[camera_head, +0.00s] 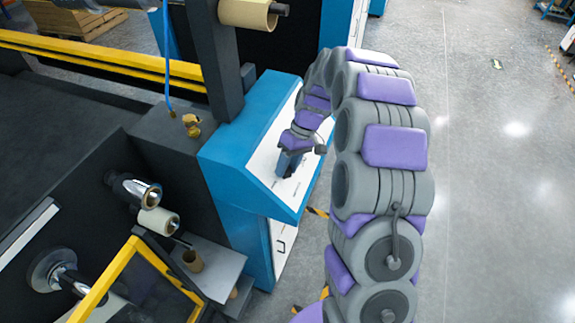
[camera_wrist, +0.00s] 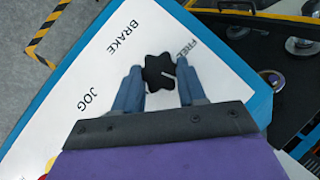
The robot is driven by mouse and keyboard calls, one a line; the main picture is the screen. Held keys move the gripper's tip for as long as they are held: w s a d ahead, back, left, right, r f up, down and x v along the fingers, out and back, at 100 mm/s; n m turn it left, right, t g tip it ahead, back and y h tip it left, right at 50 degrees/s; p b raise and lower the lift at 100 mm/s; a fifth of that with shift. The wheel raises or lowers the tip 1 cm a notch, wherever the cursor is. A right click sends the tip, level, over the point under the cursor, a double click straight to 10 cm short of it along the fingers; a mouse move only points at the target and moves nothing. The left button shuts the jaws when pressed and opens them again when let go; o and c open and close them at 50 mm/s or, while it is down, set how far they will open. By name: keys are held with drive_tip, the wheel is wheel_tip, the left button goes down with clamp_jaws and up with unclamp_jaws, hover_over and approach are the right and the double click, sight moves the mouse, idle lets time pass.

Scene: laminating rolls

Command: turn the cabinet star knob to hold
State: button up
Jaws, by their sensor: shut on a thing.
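The black star knob (camera_wrist: 159,72) sits on the white sloped panel (camera_wrist: 75,75) of the blue cabinet (camera_head: 233,168). A light pointer line on the knob points toward the right, below the word FREE. The words BRAKE and JOG also show on the panel in the wrist view; no HOLD label is visible. My gripper (camera_wrist: 158,88) has one blue-grey finger on each side of the knob and is shut on it. In the head view my gripper (camera_head: 288,165) reaches down to the panel, and the knob is hidden there.
Part of a red and yellow control (camera_wrist: 48,167) shows at the panel's lower left in the wrist view. Left of the cabinet are chrome rollers (camera_head: 135,190), a yellow-framed guard (camera_head: 110,272) and a grey shelf (camera_head: 222,264). Open floor (camera_head: 490,200) lies to the right.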

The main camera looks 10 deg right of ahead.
drive_tip(key=m+y, duration=0.2)
drive_tip(key=m, duration=0.1)
drive_tip(key=m+y, duration=0.1)
drive_tip(key=shift+w+d+f+g, duration=0.15)
drive_tip(key=shift+d+f+g, duration=0.1)
drive_tip(key=shift+d+g, duration=0.05)
drive_tip(key=m+y, duration=0.3)
drive_tip(key=m, duration=0.2)
drive_tip(key=shift+d+f+y+p, duration=0.15)
drive_tip(key=shift+d+y+p, duration=0.05)
drive_tip(key=shift+y+p, duration=0.2)
drive_tip(key=m+t+y, duration=0.1)
drive_tip(key=m, duration=0.1)
drive_tip(key=m+t+y, duration=0.1)
drive_tip(key=m, duration=0.1)
drive_tip(key=m+t+p, duration=0.1)
drive_tip(key=m, duration=0.1)
drive_tip(key=shift+s+d+f+y, duration=0.15)
drive_tip(key=shift+s+f+y, duration=0.1)
drive_tip(key=shift+s+y, duration=0.15)
drive_tip(key=m+t, duration=0.1)
drive_tip(key=m, duration=0.1)
drive_tip(key=m+t+p, duration=0.1)
drive_tip(key=m+t, duration=0.1)
drive_tip(key=m+t+y, duration=0.1)
drive_tip(key=m, duration=0.2)
drive_tip(key=shift+s+f+t+p, duration=0.2)
drive_tip(key=shift+t+p, duration=0.1)
drive_tip(key=shift+p, duration=0.1)
drive_tip(key=shift+m, duration=0.3)
